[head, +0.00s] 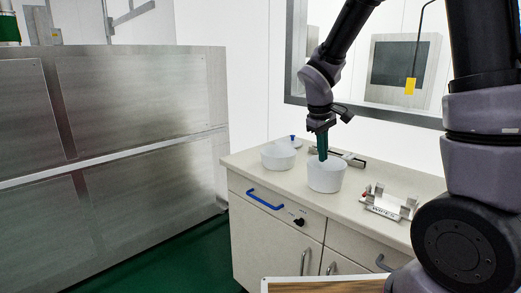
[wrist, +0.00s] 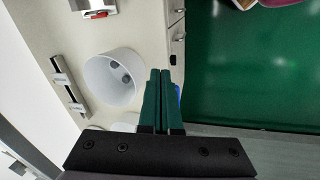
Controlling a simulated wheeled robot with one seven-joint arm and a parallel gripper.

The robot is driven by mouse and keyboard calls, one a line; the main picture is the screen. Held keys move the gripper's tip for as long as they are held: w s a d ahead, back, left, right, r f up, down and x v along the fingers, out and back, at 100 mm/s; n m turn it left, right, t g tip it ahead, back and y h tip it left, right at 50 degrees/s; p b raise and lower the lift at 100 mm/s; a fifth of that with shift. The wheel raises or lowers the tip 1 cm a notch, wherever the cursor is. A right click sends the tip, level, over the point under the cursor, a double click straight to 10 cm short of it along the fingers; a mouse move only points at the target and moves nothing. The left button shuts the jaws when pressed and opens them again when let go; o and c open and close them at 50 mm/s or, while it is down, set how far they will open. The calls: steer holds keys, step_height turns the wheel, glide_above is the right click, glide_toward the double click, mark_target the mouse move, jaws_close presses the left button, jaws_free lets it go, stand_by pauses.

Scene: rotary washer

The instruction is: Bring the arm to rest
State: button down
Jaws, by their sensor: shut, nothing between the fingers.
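My gripper (head: 322,143) points down in the head view, in front of or above a white round tub (head: 327,175) on the counter; I cannot tell its exact height over the rim. In the wrist view my gripper (wrist: 160,75) has its two green fingers side by side and closed, with nothing between them. There the white tub (wrist: 110,79) lies to the left of the fingers, and a small grey round object shows inside it. My arm (head: 325,75) reaches in from the upper right of the head view, bent down at the wrist.
A second white tub (head: 278,156) stands to the left on the counter (head: 243,161). A metal holder labelled WIPES (head: 388,207) is at the right. The cabinet has a blue handle (head: 265,200). A large steel machine (head: 110,140) fills the left. Green floor (head: 190,255) lies between.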

steer(key=s+d+r+m+t+y, duration=0.2)
steer(key=s+r+m, duration=0.3)
steer(key=s+r, duration=0.3)
steer(key=s+d+r+m+t+y, duration=0.2)
steer(key=s+r+m, duration=0.4)
steer(key=s+r, duration=0.3)
steer(key=shift+s+d+r+t, duration=0.15)
steer(key=shift+d+r+t, duration=0.35)
steer(key=shift+d+r, duration=0.6)
